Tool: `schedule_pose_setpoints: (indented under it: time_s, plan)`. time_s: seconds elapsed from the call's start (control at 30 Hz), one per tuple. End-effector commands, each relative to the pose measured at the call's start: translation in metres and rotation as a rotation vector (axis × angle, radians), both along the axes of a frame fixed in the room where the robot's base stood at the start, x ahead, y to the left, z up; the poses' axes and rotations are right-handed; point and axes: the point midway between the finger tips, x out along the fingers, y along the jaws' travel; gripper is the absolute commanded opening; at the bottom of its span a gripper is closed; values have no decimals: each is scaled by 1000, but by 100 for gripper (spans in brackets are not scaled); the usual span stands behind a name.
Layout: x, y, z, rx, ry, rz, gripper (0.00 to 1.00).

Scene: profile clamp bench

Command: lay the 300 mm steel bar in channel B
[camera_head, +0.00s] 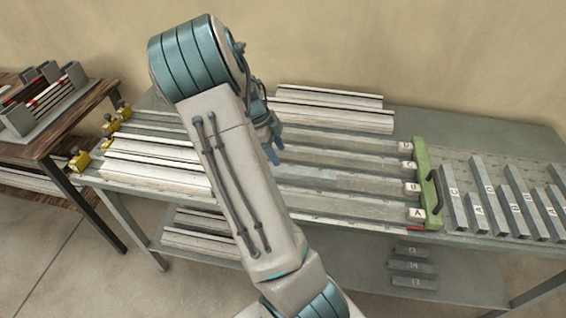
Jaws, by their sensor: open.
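Channel B (385,186) is one of several long grey channels on the bench, marked by a white B tile (412,188) at its right end. A bluish-grey stretch (340,180) shows along its middle; I cannot tell whether it is a bar. Several grey steel bars (480,200) lie side by side at the right, some with letter marks. I cannot tell which bar is 300 mm long. My gripper (273,151) is open above the channels, left of the lettered tiles. Its fingers point down and hold nothing that I can see. My arm hides part of the channels.
A green end piece (424,165) with a dark handle stands across the channels' right ends. Yellow clamps (78,161) sit at the left. Pale profiles (330,100) lie at the back. Numbered blocks (412,267) rest on the lower shelf. A wooden table (62,128) stands left.

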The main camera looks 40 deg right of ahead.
Motion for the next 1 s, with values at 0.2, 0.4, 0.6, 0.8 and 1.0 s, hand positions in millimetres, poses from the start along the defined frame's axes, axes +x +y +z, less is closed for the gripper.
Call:
schedule_pose_setpoints:
  time_s: [0.2,0.4,0.6,0.8,1.0]
  plan:
    - [12,10,36,-1,-3,1,49]
    - [15,16,52,13,-3,21,49]
    - [2,52,71,157,-29,298,49]
    - [-27,111,100,315,-79,813,49]
    - [-65,166,125,364,-108,1361,49]
